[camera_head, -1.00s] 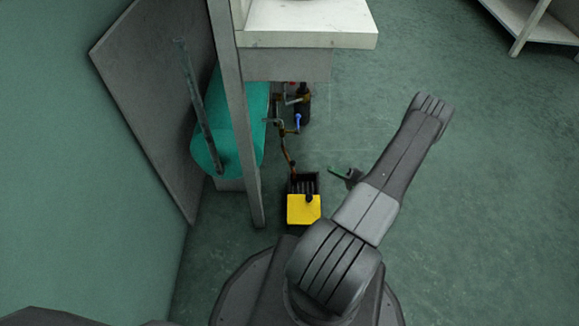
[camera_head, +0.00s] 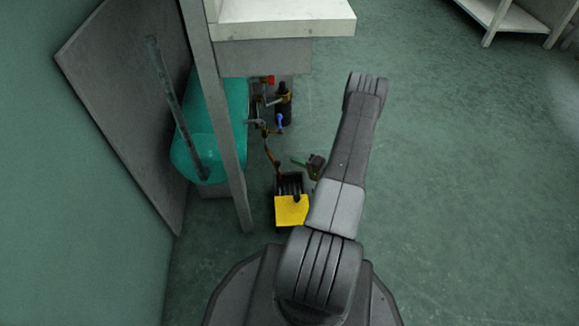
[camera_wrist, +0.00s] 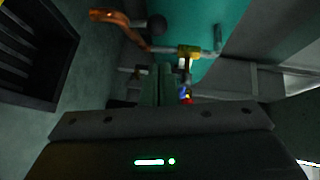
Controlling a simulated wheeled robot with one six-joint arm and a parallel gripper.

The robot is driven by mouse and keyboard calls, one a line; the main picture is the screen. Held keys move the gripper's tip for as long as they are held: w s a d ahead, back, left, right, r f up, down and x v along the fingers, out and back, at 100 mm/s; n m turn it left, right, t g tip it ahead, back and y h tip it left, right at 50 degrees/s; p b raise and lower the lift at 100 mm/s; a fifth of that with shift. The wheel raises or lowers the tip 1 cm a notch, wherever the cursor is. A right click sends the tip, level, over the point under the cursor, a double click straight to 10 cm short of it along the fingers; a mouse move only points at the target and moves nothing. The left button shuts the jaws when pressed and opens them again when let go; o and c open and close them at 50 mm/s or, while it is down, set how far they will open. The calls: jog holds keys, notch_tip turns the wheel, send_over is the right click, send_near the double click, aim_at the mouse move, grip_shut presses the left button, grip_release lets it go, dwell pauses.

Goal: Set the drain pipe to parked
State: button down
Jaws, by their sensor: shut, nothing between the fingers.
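The drain pipe appears to be the copper-brown bent pipe (camera_head: 271,153), running from the valves down to the black slotted box on the floor. In the wrist view a copper pipe (camera_wrist: 128,27) crosses the upper left and leads toward a brass fitting (camera_wrist: 188,51). My gripper (camera_head: 296,161) is just right of the pipe, apart from it in the head view. In the wrist view my green-lit gripper fingers (camera_wrist: 158,82) are together and empty, pointing toward the pipework. My arm hides part of the wrist in the head view.
The slotted box (camera_head: 289,183) has a yellow cover (camera_head: 291,210). A teal tank (camera_head: 224,125) stands behind a grey post (camera_head: 218,120). A blue-handled valve (camera_head: 280,121), red valve (camera_head: 269,79) and black cylinder (camera_head: 284,108) are near the bench (camera_head: 285,25).

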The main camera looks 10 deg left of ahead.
jog(key=a, duration=0.1)
jog(key=s, duration=0.1)
jog(key=a, duration=0.1)
jog(key=shift+s+a+f+b, duration=0.2)
jog(key=shift+a+f+b, duration=0.1)
jog(key=shift+a+b, duration=0.05)
